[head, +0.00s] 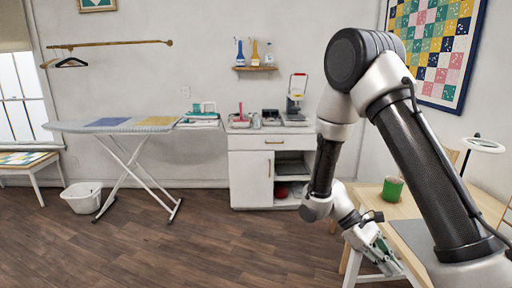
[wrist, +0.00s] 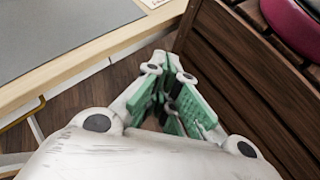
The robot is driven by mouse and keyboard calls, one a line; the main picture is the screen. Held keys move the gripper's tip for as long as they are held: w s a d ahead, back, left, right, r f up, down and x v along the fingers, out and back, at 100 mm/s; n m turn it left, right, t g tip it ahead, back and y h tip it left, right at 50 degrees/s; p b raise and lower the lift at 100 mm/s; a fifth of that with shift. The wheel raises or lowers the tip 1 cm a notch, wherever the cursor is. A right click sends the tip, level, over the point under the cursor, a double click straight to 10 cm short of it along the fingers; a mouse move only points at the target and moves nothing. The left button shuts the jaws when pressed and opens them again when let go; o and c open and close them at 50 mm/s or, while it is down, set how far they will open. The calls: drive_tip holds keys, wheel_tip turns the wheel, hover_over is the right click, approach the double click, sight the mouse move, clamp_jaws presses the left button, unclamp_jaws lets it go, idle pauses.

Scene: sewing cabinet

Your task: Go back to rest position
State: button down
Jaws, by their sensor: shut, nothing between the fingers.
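My gripper (head: 382,256) hangs low at the front edge of the light wooden table, pointing downward, with my arm bent above it. In the wrist view, my gripper (wrist: 172,108) shows its green-padded fingers drawn together, with nothing held between them. Brown floor lies beyond the fingertips.
The wooden table (wrist: 100,48) with a grey mat (wrist: 50,35) is close on the left in the wrist view. A dark slatted wooden piece (wrist: 245,75) stands close on the right. A green cup (head: 392,188) sits on the table. Floor (head: 240,250) left of my arm is clear.

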drive_tip(key=s+r+m+t+y, duration=0.2)
drive_tip(key=r+t, duration=0.2)
drive_tip(key=r, duration=0.5)
drive_tip(key=s+d+r+m+t+y, duration=0.1)
drive_tip(key=s+r+m+t+y, duration=0.2)
drive_tip(key=r, duration=0.5)
drive_tip(key=s+r+m+t+y, duration=0.2)
drive_tip(key=r+t, duration=0.3)
drive_tip(key=r, duration=0.4)
drive_tip(key=shift+s+d+r+m+y, duration=0.3)
drive_tip(key=shift+s+m+y, duration=0.1)
drive_tip(key=shift+s+y, duration=0.25)
